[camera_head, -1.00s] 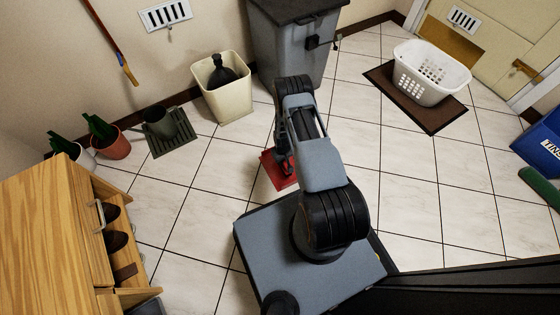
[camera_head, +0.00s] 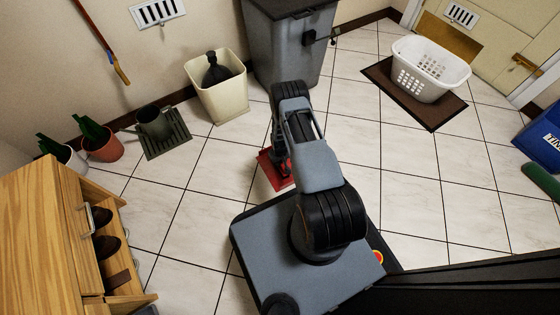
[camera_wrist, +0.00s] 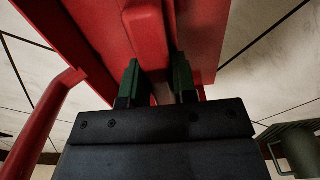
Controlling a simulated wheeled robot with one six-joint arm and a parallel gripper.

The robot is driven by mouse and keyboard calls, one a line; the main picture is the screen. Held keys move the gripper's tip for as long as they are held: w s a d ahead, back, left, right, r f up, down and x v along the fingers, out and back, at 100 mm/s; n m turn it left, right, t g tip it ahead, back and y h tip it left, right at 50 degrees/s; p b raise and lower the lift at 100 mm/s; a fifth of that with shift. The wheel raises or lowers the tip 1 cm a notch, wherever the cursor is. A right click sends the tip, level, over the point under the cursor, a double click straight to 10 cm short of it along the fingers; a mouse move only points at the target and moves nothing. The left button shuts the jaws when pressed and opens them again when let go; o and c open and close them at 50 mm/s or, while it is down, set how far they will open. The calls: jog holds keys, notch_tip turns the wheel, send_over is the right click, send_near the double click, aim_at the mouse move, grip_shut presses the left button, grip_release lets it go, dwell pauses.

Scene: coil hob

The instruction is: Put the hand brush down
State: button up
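In the wrist view, my gripper (camera_wrist: 157,84) has its two dark green fingers on either side of a red handle, which I take to be the hand brush (camera_wrist: 148,35). The fingers look closed on it. A wide red panel lies beyond the handle, and a red bar runs down the left; I cannot tell whether these belong to the brush or to a separate dustpan. In the head view, a flat red thing (camera_head: 270,172) shows low at the floor beside my gripper (camera_head: 283,165). My arm hides much of it, and the brush's bristles are not visible.
A cream bin (camera_head: 222,100) and a grey wheeled bin (camera_head: 290,50) stand by the wall. A white laundry basket (camera_head: 428,75) is on a brown mat (camera_head: 440,115). A watering can (camera_head: 154,125) stands on a tray. A wooden cabinet (camera_head: 35,225) is at left.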

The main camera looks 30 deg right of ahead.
jog(key=o, duration=0.4)
jog(key=shift+o, duration=0.2)
jog(key=shift+r, duration=0.1)
jog(key=w+a+r+t+p, duration=0.1)
jog(key=a+r+p, duration=0.15)
jog(key=r, duration=1.65)
jog(key=w+a+r+p, duration=0.1)
jog(key=r+p, duration=0.2)
jog(key=r, duration=1.6)
jog(key=s+a+r, duration=0.2)
jog(key=s+r, duration=0.6)
jog(key=r, duration=0.1)
jog(key=s+a+r+t, duration=0.1)
jog(key=s+a+r, duration=0.2)
jog(key=s+r, duration=0.6)
jog(key=shift+s+a+r+m+t, duration=0.2)
jog(key=shift+a+r+m+t, duration=0.15)
jog(key=shift+r, duration=0.2)
